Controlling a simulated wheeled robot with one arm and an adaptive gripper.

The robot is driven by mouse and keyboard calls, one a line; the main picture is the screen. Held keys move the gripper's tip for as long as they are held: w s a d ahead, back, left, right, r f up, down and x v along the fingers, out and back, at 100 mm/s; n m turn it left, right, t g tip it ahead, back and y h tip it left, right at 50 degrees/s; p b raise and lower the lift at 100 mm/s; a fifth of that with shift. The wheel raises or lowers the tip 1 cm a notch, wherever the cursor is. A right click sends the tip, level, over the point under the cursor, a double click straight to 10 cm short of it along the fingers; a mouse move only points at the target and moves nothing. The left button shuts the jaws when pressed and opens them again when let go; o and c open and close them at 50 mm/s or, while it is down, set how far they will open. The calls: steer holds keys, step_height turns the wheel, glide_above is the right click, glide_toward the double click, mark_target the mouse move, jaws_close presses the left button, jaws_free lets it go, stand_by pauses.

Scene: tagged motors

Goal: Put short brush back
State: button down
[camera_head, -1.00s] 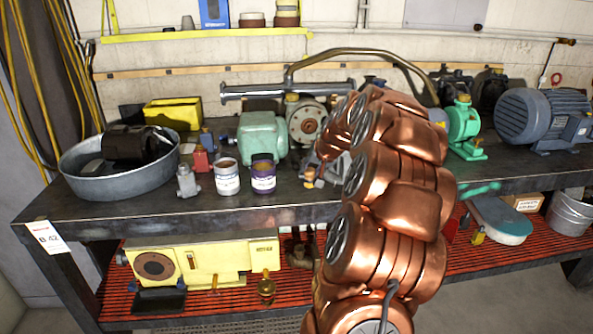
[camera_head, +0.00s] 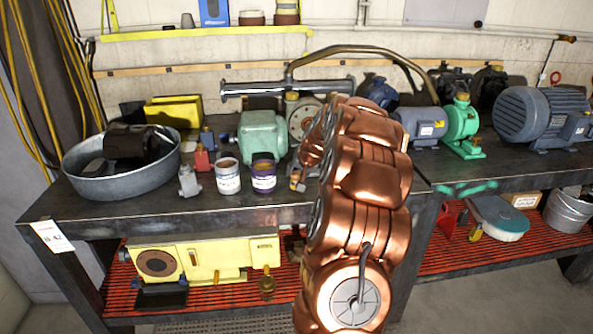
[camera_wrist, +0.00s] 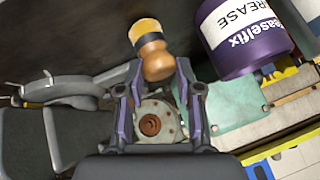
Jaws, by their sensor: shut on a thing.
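The short brush (camera_wrist: 146,32), a stubby tan piece with a dark band, sits between the fingertips of my gripper (camera_wrist: 158,70) in the wrist view. My gripper is shut on it at its lower tan end. A purple grease can (camera_wrist: 240,40) is to the right of the brush there, apart from it. In the head view the purple can (camera_head: 263,177) stands on the bench beside a white-labelled can (camera_head: 228,178). My copper arm covers much of the bench right of the cans, and the gripper and brush are mostly hidden there.
A metal basin (camera_head: 110,183) with a black motor stands at the bench's left. A green motor (camera_head: 262,138) is behind the cans. A blue-grey motor (camera_head: 540,115) stands at the right. The bench (camera_head: 110,215) has bare room along its front left edge.

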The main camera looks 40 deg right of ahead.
steer(key=shift+f, duration=0.15)
steer(key=c, duration=0.8)
jaws_free()
steer(key=shift+o, duration=0.2)
steer(key=shift+s+r, duration=0.1)
steer(key=shift+r, duration=0.15)
steer(key=b+v, duration=0.3)
steer(key=v, duration=0.9)
steer(key=s+a+f+n+g+y, duration=0.2)
steer(key=a+n, duration=0.1)
steer(key=a, duration=1.1)
steer(key=s+a+f+n+g+y, duration=0.1)
steer(key=s+a+n, duration=0.15)
steer(key=a, duration=1.15)
steer(key=s+a+f+n+g, duration=0.1)
steer(key=s+a, duration=0.3)
steer(key=s, duration=0.4)
steer(key=s+a+f+n+g, duration=0.2)
steer(key=s+a, duration=0.3)
steer(key=s, duration=0.4)
steer(key=s+a+f+n+g, duration=0.1)
steer(key=s+a+f+g, duration=0.2)
steer(key=s, duration=0.6)
steer(key=shift+s+a+f, duration=0.25)
steer(key=shift+a+f, duration=0.25)
steer(key=shift+a, duration=0.45)
